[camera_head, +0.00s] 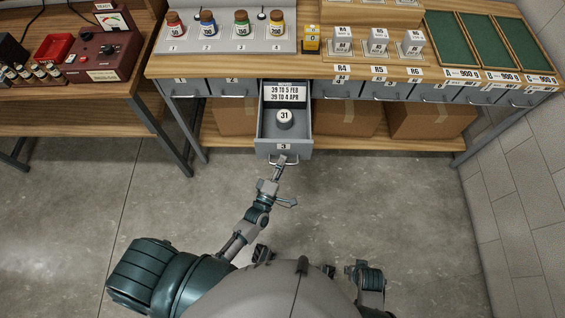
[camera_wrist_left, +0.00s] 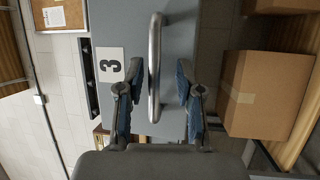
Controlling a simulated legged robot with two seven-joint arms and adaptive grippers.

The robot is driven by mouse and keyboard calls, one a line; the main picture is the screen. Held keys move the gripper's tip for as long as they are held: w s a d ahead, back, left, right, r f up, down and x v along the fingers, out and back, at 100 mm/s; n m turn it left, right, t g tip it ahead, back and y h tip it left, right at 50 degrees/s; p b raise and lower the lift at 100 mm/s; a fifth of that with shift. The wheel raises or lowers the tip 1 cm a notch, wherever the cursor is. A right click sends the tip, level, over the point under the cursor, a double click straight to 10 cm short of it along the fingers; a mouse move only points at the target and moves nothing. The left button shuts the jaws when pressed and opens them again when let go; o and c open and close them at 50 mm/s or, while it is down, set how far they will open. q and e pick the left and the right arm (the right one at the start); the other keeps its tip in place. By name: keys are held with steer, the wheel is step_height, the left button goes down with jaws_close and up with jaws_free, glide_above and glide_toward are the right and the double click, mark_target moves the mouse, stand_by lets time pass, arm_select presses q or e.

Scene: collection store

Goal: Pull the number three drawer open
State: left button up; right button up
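The number three drawer (camera_head: 263,130) is grey and stands pulled out from under the bench, with its inside showing. Its front bears a "3" label, which also shows in the wrist view (camera_wrist_left: 110,65). Its metal bar handle (camera_wrist_left: 155,70) lies between the two fingers of my left gripper (camera_head: 283,162). The fingers are apart, with a visible gap on each side of the bar, so the gripper is open around the handle. My right gripper cannot be made out; only part of the right arm shows at the lower right.
The bench (camera_head: 300,68) carries jars, blocks and green trays. Cardboard boxes (camera_head: 432,118) stand on the shelf below. The floor in front is clear; a block wall is at right.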

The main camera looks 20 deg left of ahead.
steer(key=shift+a+r, duration=0.1)
arm_select(q)
steer(key=s+a+f, duration=0.1)
steer(key=s+f, duration=0.1)
steer(key=s, duration=0.9)
steer(key=shift+s+a, duration=0.25)
steer(key=shift+s, duration=0.15)
steer(key=s+d+f+m+g+h+p, duration=0.1)
steer(key=s+f+m+g+p, duration=0.25)
steer(key=f+m+g, duration=0.9)
steer(key=s+a+f+m+g+y, duration=0.1)
steer(key=s+a+f+m+g, duration=0.1)
steer(key=s+f, duration=0.4)
steer(key=s+a+f+m+g+y+p, duration=0.1)
steer(key=s+a+f+m+g+y, duration=0.1)
steer(key=s+f, duration=0.5)
steer(key=s+a+m+g, duration=0.1)
steer(key=a, duration=0.1)
steer(key=shift+s+a+f, duration=0.2)
steer(key=shift+s+a, duration=0.15)
steer(key=shift+s, duration=0.05)
arm_select(e)
steer(key=s+f, duration=0.4)
steer(key=f, duration=0.8)
steer(key=shift+s+d+f, duration=0.15)
steer(key=shift+s+d, duration=0.1)
steer(key=shift+d, duration=0.15)
